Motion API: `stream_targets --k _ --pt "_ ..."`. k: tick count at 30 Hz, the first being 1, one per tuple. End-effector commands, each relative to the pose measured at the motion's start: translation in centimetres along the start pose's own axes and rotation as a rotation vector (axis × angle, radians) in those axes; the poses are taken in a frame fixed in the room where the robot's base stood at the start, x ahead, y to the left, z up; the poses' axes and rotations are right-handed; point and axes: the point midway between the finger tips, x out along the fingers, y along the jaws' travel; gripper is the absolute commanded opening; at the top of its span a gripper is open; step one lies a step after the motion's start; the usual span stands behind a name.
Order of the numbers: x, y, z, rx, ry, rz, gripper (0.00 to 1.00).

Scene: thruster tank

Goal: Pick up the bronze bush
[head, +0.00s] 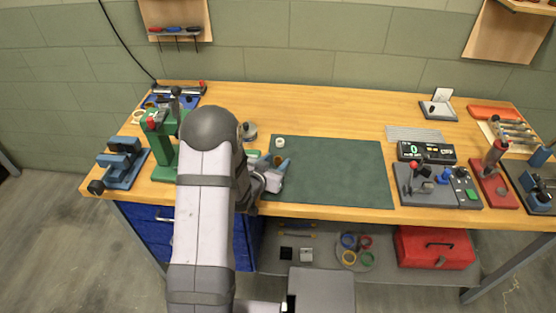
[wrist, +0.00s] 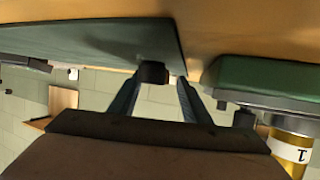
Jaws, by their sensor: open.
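A small pale ring-shaped piece (head: 280,143) stands on the green mat (head: 340,175) near its back left corner. It seems to be the bush, though its bronze colour does not show clearly. In the wrist view a small dark round piece (wrist: 153,72), likely the same one, appears between the fingertips, against the mat. My gripper (head: 274,160) is low over the mat's left side, just in front of the ring. Its two blue-grey fingers are apart, with nothing visibly held; the wrist view (wrist: 158,88) shows the same. Whether the fingers touch the piece cannot be told.
A green press (head: 163,145) and blue vise (head: 122,163) stand at left. The wrist view shows a green base (wrist: 265,78) and gold cylinder (wrist: 290,150) near the right finger. A display box (head: 427,151) and control panel (head: 437,187) stand at right. The mat's right part is clear.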

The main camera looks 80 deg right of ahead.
Motion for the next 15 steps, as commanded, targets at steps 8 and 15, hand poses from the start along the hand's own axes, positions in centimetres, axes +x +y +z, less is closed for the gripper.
stream_targets --k 8,15 --pt "-0.01 0.01 0.01 0.000 0.000 0.000 0.15" --pt "-0.02 0.01 -0.03 0.000 0.001 0.000 0.00"
